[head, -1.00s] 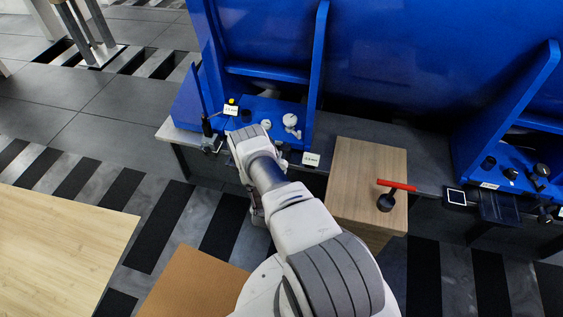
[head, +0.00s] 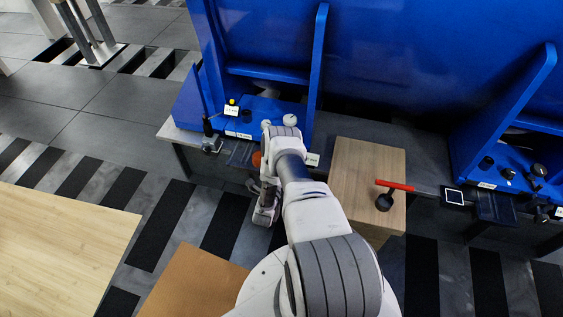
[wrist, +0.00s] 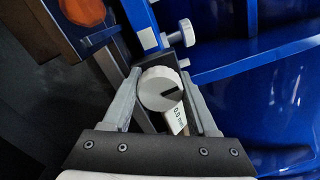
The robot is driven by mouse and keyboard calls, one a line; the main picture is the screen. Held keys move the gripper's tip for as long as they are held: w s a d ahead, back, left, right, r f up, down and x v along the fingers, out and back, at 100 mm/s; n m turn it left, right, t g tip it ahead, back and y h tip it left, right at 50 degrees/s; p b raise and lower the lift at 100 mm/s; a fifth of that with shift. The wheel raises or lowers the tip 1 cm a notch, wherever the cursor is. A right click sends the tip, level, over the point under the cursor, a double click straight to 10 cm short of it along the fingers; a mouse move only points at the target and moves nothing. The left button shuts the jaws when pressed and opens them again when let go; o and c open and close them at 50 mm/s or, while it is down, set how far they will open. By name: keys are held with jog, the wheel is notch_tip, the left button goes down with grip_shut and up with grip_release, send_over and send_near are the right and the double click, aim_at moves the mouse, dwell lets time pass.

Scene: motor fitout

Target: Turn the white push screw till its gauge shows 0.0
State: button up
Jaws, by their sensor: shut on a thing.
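The white push screw (wrist: 160,88) is a round white knob with a dark slot, seen end-on in the wrist view. My gripper (wrist: 158,76) has a finger on either side of it and is shut on it. The gauge label (wrist: 178,118) beside the knob reads 0.0 mm and is partly covered by the knob. In the head view my arm hides the gripped screw and my fingertips; a small gauge label (head: 311,159) shows right of my wrist, too small to read surely.
Another white knob (wrist: 187,32) sits behind on the blue frame (wrist: 225,68). An orange part (wrist: 84,10) is at the upper left. A wooden block (head: 350,165) carrying a red-handled tool (head: 394,185) stands right of my arm. A second gauge label (head: 231,110) is at the left.

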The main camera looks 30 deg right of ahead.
jog(key=shift+w+r+m, duration=0.1)
jog(key=shift+m, duration=0.5)
jog(key=o, duration=1.4)
jog(key=shift+a, duration=0.15)
